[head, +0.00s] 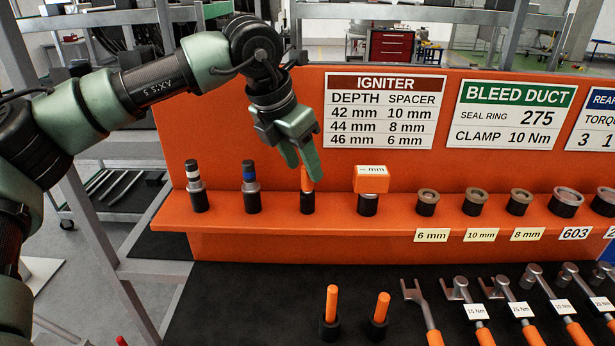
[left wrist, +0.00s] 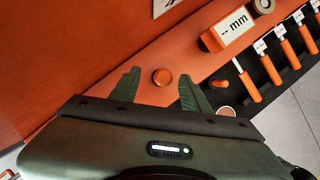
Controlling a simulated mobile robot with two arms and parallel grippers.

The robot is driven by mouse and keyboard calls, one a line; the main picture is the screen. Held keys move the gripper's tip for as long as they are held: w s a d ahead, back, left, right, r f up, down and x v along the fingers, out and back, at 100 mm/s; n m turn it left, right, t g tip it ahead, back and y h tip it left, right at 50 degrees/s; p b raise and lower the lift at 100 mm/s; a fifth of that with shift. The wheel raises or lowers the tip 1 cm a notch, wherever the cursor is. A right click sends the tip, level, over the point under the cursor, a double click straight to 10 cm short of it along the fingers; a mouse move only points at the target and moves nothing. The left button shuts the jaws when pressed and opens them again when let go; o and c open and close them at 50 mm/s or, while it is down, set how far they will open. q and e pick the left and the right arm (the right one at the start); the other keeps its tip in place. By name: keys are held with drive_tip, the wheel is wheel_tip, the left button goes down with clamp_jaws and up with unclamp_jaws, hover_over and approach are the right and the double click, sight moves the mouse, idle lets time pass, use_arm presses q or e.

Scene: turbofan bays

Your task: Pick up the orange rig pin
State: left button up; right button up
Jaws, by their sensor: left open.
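An orange rig pin (head: 307,184) stands upright in a dark holder on the orange shelf, between the blue-banded plug and the orange gauge. My left gripper (head: 303,166) points down over this pin, with its green fingers at the pin's upper end. In the left wrist view the pin's round orange top (left wrist: 162,77) lies between the two open fingers, with a gap on each side. The left gripper is open and holds nothing. Two more orange pins (head: 332,303) (head: 381,306) stand in dark holders on the black bench mat. My right gripper is not in view.
A white-banded plug (head: 196,187) and the blue-banded plug (head: 250,187) stand left on the shelf. The orange gauge (head: 371,180) is close on the right, then several ring spacers (head: 428,202). Several orange-handled wrenches (head: 470,313) lie front right. An orange panel (head: 235,130) rises behind.

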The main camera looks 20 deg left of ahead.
sight(308, 192)
use_arm(q)
drive_tip(key=shift+s+p+x, duration=0.2)
drive_tip(key=shift+p+x, duration=0.45)
drive_tip(key=shift+x, duration=1.25)
drive_tip(key=shift+d, duration=0.1)
clamp_jaws()
